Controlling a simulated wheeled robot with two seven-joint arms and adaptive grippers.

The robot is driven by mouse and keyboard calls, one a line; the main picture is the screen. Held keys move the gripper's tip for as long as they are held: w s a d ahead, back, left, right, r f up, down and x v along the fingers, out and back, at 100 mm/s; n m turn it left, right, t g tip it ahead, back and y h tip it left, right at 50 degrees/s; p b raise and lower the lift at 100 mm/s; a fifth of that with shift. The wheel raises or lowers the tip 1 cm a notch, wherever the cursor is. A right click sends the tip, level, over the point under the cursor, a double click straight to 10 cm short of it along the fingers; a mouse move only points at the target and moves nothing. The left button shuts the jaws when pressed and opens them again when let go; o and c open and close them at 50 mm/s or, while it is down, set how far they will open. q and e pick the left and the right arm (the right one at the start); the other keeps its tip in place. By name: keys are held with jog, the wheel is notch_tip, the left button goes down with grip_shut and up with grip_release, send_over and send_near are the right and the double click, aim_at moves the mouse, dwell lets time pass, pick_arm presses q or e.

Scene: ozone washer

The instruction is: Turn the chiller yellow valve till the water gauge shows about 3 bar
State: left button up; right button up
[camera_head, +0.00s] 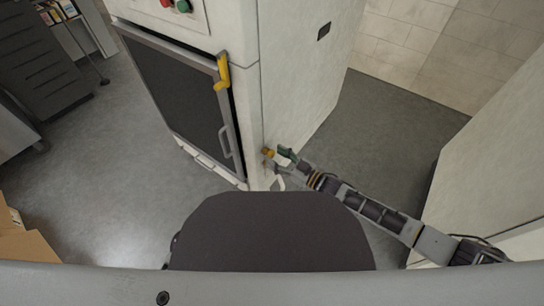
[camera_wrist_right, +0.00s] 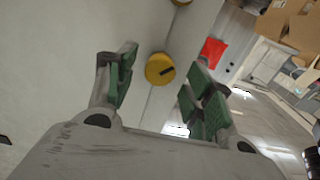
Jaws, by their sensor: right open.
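The yellow valve (camera_wrist_right: 160,69) is a round knob with a dark slot-like mark, on the pale machine wall in the right wrist view. In the head view the yellow valve (camera_head: 268,152) sits low near the front corner of the white cabinet (camera_head: 300,75). My right gripper (camera_wrist_right: 158,88) is open, with its green-padded fingers on either side of the valve in that view; I cannot tell whether they touch it. In the head view my right gripper (camera_head: 286,155) is close beside the valve. My left gripper is out of view. I see no water gauge.
A dark door with a yellow handle (camera_head: 222,72) is on the cabinet's front. A pale panel (camera_head: 490,150) stands right of my right arm. Cardboard boxes (camera_head: 22,238) are at the lower left. Grey floor (camera_head: 120,150) is open left of the cabinet.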

jog(key=shift+b+x, duration=0.35)
jog(key=shift+x, duration=0.95)
jog(key=shift+c, duration=0.2)
jog(key=c, duration=1)
